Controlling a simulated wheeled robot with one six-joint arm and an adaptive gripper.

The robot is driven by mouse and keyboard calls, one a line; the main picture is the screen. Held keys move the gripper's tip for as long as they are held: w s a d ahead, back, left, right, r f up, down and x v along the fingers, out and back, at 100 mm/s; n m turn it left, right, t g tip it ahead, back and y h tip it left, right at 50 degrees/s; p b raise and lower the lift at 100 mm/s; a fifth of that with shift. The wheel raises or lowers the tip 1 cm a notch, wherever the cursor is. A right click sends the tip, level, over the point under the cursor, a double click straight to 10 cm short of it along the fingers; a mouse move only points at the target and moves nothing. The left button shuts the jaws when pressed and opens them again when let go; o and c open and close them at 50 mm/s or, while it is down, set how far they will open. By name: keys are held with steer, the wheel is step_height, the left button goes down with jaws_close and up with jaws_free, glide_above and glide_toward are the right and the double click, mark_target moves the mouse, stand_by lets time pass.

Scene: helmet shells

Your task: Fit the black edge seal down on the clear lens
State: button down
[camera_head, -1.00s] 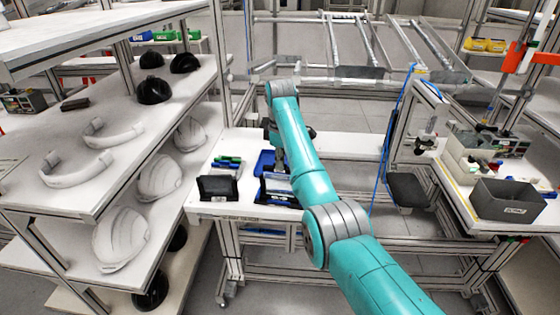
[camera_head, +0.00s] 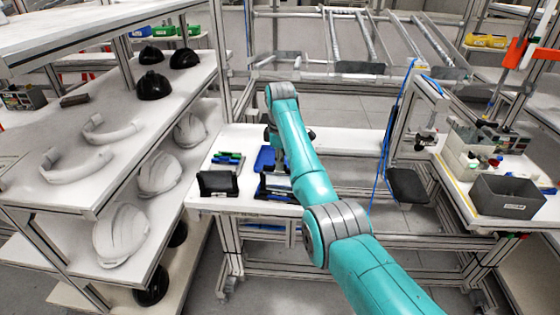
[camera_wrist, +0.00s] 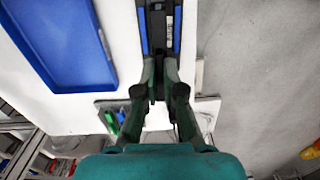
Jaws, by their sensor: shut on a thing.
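My gripper (camera_wrist: 159,80) reaches over the white bench and is shut on a narrow dark piece, which looks like the black edge seal (camera_wrist: 158,65). Beyond the fingertips in the wrist view is a dark holder with blue side strips (camera_wrist: 177,28) and a white label. In the head view this blue and black holder (camera_head: 274,190) stands at the bench front, below my arm's end, with a pale clear-looking part, perhaps the lens (camera_head: 279,181), on it. My arm partly hides the fingers there. I cannot tell whether the seal touches the lens.
A blue tray (camera_wrist: 62,45) lies on the bench beside the holder. A black stand (camera_head: 217,184) and green items (camera_head: 229,157) are at the bench's left. Shelves with white helmet shells (camera_head: 158,174) stand at left. A grey bin (camera_head: 507,195) is at right.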

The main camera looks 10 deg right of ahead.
steer(key=c, duration=1.2)
jaws_free()
steer(key=shift+f, duration=0.1)
step_height(320, 180, up, 8)
steer(key=shift+f, duration=0.25)
steer(key=shift+s, duration=0.1)
